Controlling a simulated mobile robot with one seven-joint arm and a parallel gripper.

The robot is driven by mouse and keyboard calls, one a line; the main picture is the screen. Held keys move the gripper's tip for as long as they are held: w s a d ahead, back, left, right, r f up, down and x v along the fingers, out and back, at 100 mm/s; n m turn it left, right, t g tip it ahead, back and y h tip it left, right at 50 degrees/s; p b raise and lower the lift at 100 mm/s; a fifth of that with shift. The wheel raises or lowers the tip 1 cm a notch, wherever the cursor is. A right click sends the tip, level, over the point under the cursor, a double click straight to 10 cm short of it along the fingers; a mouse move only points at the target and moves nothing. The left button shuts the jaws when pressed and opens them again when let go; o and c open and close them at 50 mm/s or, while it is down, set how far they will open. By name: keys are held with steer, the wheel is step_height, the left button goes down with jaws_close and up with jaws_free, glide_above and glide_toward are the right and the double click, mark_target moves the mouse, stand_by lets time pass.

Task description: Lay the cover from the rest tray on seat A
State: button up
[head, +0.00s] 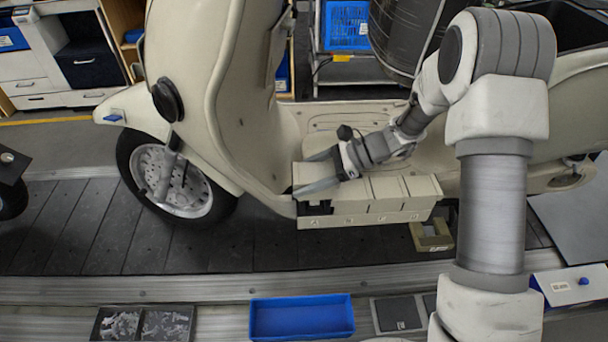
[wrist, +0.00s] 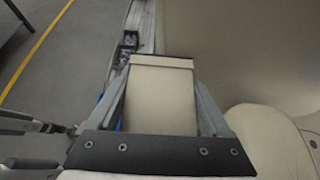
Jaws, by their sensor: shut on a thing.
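My gripper (head: 317,172) is shut on a cream cover (head: 307,174), which it holds over the left end of a cream lettered box beside the scooter's footboard. In the wrist view the cover (wrist: 162,98) lies between the two fingers. Seat A (head: 318,207) seems to be the leftmost place of the box, with a dark opening showing below the cover. I cannot tell whether the cover touches the seat. The other places of the box (head: 388,218) have cream tops. I cannot tell for sure which tray is the rest tray.
A cream scooter (head: 235,90) stands on the dark slat conveyor (head: 85,230), close behind the box. A small tan holder (head: 433,238) sits below the box's right end. An empty blue tray (head: 302,318) and a dark tray (head: 142,324) lie at the front edge.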

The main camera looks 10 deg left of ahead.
steer(key=b, duration=0.3)
glide_above(306, 207)
steer(key=shift+w+a+f, duration=0.15)
steer(key=shift+f, duration=1)
steer(key=shift+w+a+f, duration=0.15)
steer(key=shift+f, duration=1)
steer(key=shift+f, duration=0.3)
